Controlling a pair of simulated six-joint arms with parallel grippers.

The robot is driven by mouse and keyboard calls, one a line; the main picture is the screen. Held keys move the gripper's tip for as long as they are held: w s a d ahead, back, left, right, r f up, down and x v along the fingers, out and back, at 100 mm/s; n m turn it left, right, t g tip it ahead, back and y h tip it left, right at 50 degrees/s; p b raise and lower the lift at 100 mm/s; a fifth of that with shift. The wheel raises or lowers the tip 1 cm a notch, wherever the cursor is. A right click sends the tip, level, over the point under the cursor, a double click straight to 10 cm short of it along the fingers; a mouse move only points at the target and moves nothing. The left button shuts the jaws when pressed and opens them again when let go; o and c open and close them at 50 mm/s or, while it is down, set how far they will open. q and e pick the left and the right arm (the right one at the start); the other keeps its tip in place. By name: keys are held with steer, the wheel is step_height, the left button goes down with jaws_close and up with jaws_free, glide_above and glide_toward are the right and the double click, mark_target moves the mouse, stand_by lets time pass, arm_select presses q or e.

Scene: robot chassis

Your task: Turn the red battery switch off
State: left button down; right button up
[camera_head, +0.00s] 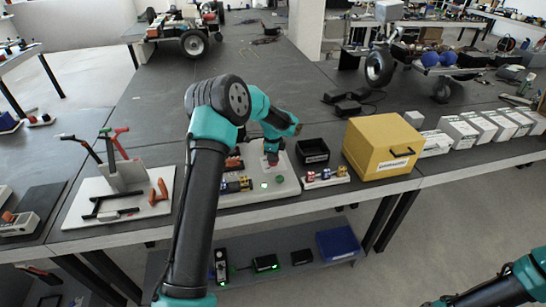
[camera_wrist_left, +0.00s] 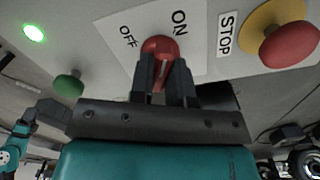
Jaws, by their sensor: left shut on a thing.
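The red battery switch (camera_wrist_left: 160,47) sits on a pale panel between the printed words OFF and ON. My left gripper (camera_wrist_left: 166,84) is shut on its red knob, with one dark finger on each side. In the head view my left gripper (camera_head: 272,157) reaches down to the grey control box (camera_head: 286,186), and my arm hides part of the box. The switch itself is hard to make out there. My right arm shows at the lower right, but its gripper cannot be made out.
A red stop button (camera_wrist_left: 290,44) on a yellow ring, a green button (camera_wrist_left: 68,86) and a lit green lamp (camera_wrist_left: 34,33) share the panel. A black bin (camera_head: 312,152) and a yellow box (camera_head: 378,148) stand right of the control box.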

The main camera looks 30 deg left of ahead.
arm_select(q)
steer(key=n, duration=1.4)
stand_by(0.4)
steer(key=c, duration=1.1)
jaws_free()
steer(key=shift+r, duration=0.1)
step_height(320, 180, up, 17)
steer(key=shift+r, duration=0.15)
